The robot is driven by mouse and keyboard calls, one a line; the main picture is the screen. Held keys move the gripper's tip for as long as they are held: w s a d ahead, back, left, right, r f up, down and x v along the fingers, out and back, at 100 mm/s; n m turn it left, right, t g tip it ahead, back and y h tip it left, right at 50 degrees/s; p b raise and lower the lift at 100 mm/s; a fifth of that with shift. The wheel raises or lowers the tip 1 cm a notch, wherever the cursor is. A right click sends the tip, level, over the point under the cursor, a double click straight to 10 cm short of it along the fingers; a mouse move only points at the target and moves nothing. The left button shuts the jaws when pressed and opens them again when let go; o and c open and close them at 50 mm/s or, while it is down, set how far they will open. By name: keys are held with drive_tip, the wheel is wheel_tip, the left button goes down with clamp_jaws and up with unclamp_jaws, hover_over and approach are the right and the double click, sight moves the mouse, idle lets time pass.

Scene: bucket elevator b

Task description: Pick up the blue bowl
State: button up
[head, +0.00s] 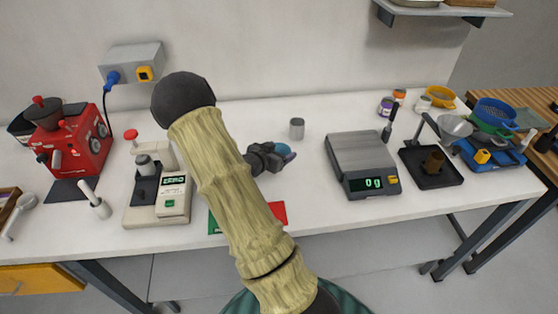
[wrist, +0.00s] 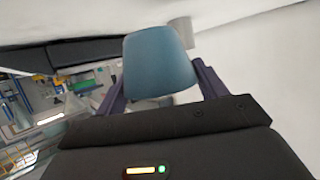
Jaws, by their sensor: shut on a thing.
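My gripper (head: 279,156) is above the middle of the white worktable in the head view, at the end of my arm. In the wrist view its two dark fingers (wrist: 158,82) are shut on a small blue bowl (wrist: 160,60), one on each side. The bowl looks smooth and tapered; its inside is hidden in the wrist view. In the head view only a small blue-teal part of it (head: 286,151) shows at the fingertips.
A scale (head: 363,165) reading 0 g stands to the right. A red machine (head: 75,140) is at left. A larger blue bowl-like thing (head: 495,111) is at far right. My arm hides part of the table.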

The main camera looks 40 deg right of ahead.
wheel_tip(320, 180, up, 5)
drive_tip(key=shift+f, duration=0.1)
idle(0.7)
